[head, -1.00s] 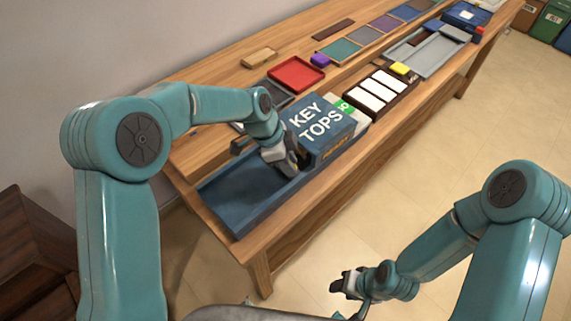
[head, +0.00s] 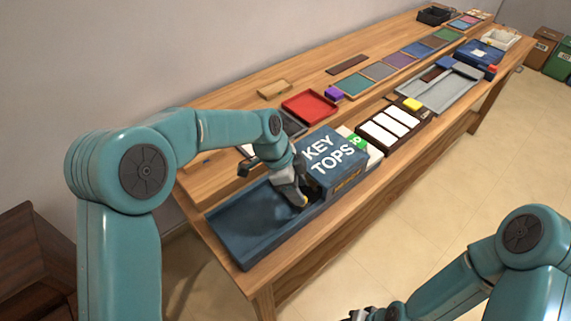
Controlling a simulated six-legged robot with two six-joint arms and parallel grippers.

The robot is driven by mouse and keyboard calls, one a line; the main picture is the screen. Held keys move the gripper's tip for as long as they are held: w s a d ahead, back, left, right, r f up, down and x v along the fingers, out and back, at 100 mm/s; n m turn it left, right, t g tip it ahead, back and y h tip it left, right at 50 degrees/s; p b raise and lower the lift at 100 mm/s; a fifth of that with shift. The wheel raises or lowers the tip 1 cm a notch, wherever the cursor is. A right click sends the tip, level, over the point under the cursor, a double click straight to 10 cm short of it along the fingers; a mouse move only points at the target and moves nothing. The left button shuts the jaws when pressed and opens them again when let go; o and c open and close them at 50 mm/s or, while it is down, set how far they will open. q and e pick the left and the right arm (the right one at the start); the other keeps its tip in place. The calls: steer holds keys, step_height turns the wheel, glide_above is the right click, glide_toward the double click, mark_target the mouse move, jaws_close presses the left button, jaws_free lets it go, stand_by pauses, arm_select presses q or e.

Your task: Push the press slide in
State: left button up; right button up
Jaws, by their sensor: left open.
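A long blue tray (head: 245,225) lies at the near end of the bench, with a dark blue box marked KEY TOPS (head: 331,160) at its right end. My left gripper (head: 302,200) is open and low over the tray, close to the box's left side; its fingertips are partly hidden, and I cannot tell if they touch the box. A grey, tray-like unit (head: 440,92) with a raised grey block (head: 466,70) lies farther along the bench; I cannot tell for sure if this is the press slide. My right gripper (head: 362,313) shows only partly at the bottom edge, off the bench.
The wooden bench (head: 232,98) runs away to the upper right. A dark rack of white key pieces (head: 388,126), a yellow block (head: 412,104), a red tray (head: 309,105), a purple block (head: 334,93) and a blue box (head: 476,54) stand on it.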

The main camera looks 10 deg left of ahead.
arm_select(q)
steer(key=v, duration=1.3)
steer(key=shift+r, duration=0.45)
